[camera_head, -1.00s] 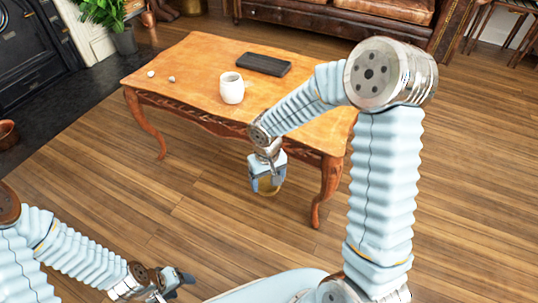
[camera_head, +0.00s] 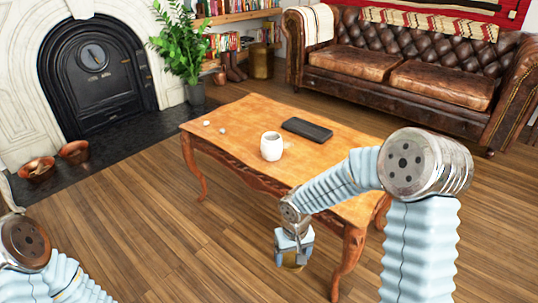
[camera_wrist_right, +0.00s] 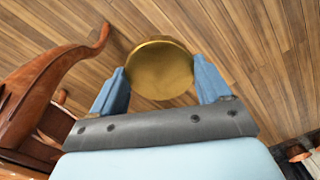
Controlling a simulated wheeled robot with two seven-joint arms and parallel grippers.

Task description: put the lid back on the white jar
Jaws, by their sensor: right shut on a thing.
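The white jar (camera_head: 271,147) stands upright and without a lid on the wooden coffee table (camera_head: 240,110), near its middle. My right gripper (camera_head: 293,262) is in front of the table's near edge, lower than the tabletop and apart from the jar. It is shut on a round, gold-coloured lid (camera_wrist_right: 160,69), which sits between the two blue fingers in the right wrist view. In the head view the lid shows only as a small brownish edge below the fingers. My left arm shows at the lower left, but its gripper is out of the picture.
A dark flat tablet-like object (camera_head: 307,129) lies behind and right of the jar. Two small pale objects (camera_head: 207,124) lie at the table's left end. A leather sofa (camera_head: 400,70) stands behind. Wooden floor is clear left of the table.

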